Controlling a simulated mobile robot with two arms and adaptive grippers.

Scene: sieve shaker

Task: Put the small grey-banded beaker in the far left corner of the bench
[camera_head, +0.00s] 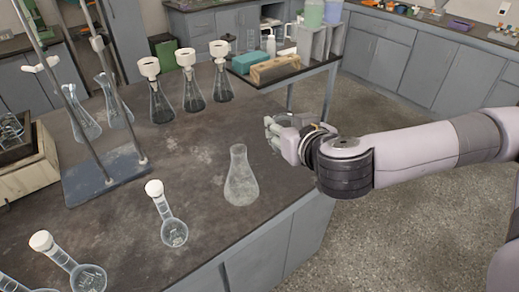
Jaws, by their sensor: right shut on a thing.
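My right gripper (277,137) comes in from the right and is above the right edge of the dark bench top (205,135), beyond the clear conical flask (241,178). Its fingers are closed together on something that is mostly hidden at this angle. I cannot make out a grey-banded beaker anywhere in view. My left gripper is not in view.
Several conical flasks with white tops (190,82) stand along the back. Retort stands on a metal base (105,178) and a box (25,165) occupy the left. White-stoppered round flasks (172,230) stand in front. A side rack (275,68) holds a teal box.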

